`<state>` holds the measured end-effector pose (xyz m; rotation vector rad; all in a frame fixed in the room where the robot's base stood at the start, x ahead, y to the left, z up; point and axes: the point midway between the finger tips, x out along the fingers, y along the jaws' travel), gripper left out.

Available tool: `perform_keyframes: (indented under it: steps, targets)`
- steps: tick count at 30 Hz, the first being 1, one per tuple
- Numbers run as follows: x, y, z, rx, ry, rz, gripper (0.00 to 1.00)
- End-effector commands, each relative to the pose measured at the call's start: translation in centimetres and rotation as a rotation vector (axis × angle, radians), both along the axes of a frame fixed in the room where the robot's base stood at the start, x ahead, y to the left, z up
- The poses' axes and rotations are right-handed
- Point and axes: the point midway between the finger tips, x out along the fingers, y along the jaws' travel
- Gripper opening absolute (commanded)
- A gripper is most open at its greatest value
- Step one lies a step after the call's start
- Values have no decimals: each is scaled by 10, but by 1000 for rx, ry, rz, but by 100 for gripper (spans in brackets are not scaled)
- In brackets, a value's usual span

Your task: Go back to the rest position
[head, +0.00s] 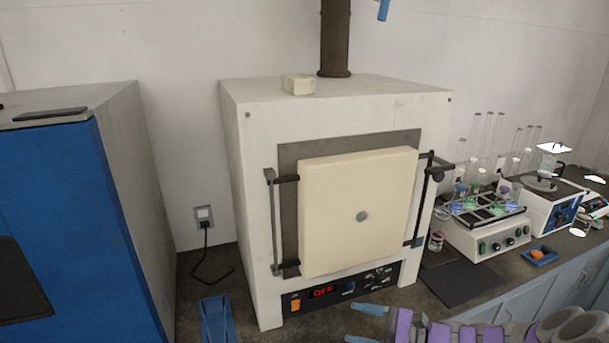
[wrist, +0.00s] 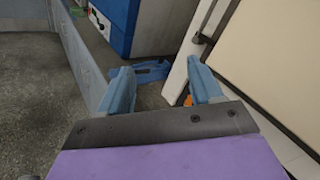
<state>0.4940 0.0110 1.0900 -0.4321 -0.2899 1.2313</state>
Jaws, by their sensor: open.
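My gripper (head: 366,322) is low at the bottom of the head view, in front of the furnace's lower right side. Its two light blue fingers are apart with nothing between them. In the wrist view my gripper (wrist: 166,90) is also open and empty. The white furnace (head: 257,190) stands on the bench with its cream door (head: 340,215) shut. Its display reads OFF in red. The furnace door also fills the upper right of the wrist view (wrist: 275,60).
A large blue cabinet (head: 70,220) stands at the left. A blue tray (head: 216,318) lies between it and the furnace. A shaker with glassware (head: 485,235) stands right of the furnace, with a dark mat (head: 460,282) before it. A small blue dish (head: 541,256) holds something orange.

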Motion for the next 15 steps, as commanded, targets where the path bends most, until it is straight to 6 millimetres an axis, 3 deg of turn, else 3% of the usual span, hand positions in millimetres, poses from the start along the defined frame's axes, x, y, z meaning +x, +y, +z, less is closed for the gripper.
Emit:
perform_keyframes:
  steps: [1,6,10,15]
  targets:
    - [-13,19,13,-44,-34,71,65]
    - [-61,64,36,-192,-122,286,65]
    - [-102,88,46,-314,-188,440,65]
    - [-153,102,51,-486,-267,626,65]
